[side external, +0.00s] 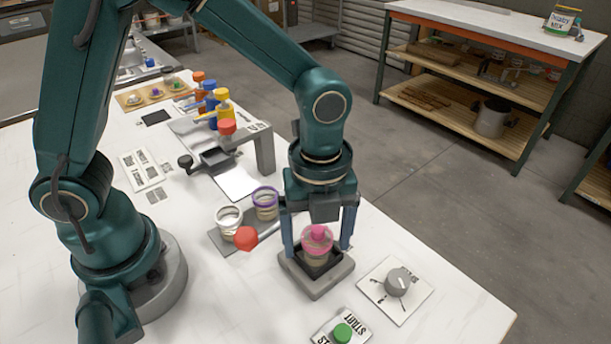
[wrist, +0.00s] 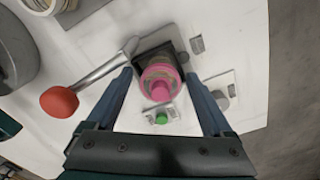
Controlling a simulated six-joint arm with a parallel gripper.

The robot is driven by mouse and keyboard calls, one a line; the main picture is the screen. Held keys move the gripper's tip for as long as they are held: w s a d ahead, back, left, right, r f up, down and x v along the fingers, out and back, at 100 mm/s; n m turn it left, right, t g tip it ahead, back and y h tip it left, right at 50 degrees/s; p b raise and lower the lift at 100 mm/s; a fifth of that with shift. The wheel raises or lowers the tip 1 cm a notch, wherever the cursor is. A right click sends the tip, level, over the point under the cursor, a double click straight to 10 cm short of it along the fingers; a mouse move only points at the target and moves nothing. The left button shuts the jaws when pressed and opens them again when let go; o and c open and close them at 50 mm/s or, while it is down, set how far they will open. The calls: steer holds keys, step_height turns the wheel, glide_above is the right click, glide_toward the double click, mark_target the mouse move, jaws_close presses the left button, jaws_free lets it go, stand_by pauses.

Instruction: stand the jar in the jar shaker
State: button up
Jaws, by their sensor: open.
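The jar (side external: 317,245) is clear with a pink lid and knob. It stands upright in the dark square tray of the jar shaker (side external: 318,284), a grey base on the table. In the wrist view the jar (wrist: 160,84) shows from above within the shaker's dark tray (wrist: 150,55). My gripper (side external: 318,240) is open, with one blue-grey finger on each side of the jar. In the wrist view my gripper's fingers (wrist: 165,90) are spread wide, with gaps between them and the jar.
A lever with a red ball (side external: 245,238) sticks out left of the shaker. A dial plate (side external: 397,285) and a green start button (side external: 342,333) lie to the right and front. A white-rimmed jar (side external: 229,217) and a purple-rimmed jar (side external: 265,200) stand behind left.

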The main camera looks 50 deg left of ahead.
step_height(320, 180, up, 12)
steer(key=shift+f, duration=0.1)
steer(key=s+a+n+t, duration=0.2)
steer(key=a+n, duration=0.3)
steer(key=n, duration=0.7)
steer(key=s+a+n+t, duration=0.3)
steer(key=s+a+n, duration=0.2)
steer(key=n, duration=0.7)
steer(key=shift+a+f+t, duration=0.15)
steer(key=shift+a+t, duration=0.15)
